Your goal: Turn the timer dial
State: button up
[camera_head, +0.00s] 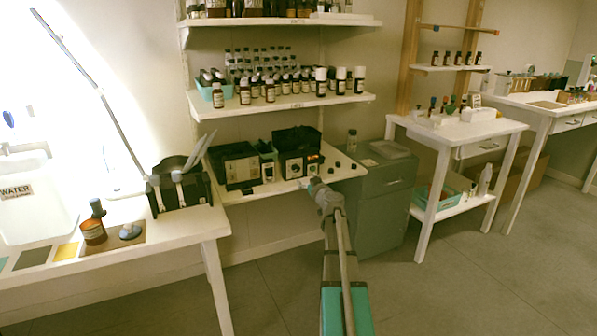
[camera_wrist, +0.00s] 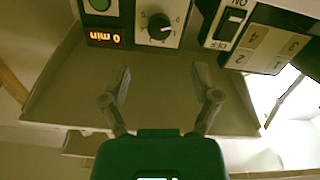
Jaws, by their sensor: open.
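The timer dial (camera_wrist: 159,26) is a round dark knob with a numbered scale on a box's front panel, at the top of the wrist view. Next to it is an orange display (camera_wrist: 104,38) that reads "0 min", inverted in the picture. A green button (camera_wrist: 100,4) is above the display. My gripper (camera_wrist: 161,72) is open and empty, with its fingertips apart and short of the dial. In the head view, my gripper (camera_head: 314,184) is at the front of the black box with a pale front panel (camera_head: 293,166) on the low shelf.
An ON/OFF switch (camera_wrist: 231,25) and a numbered panel (camera_wrist: 265,50) are right of the dial in the wrist view. Another black box (camera_head: 238,168) stands left on the low shelf. Bottles (camera_head: 270,90) crowd the shelf above. A grey cabinet (camera_head: 385,205) stands right of my arm.

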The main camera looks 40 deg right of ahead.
aim_at(297, 169)
jog(key=x, duration=0.9)
jog(key=shift+s, duration=0.1)
jog(key=shift+c, duration=0.3)
grip_shut()
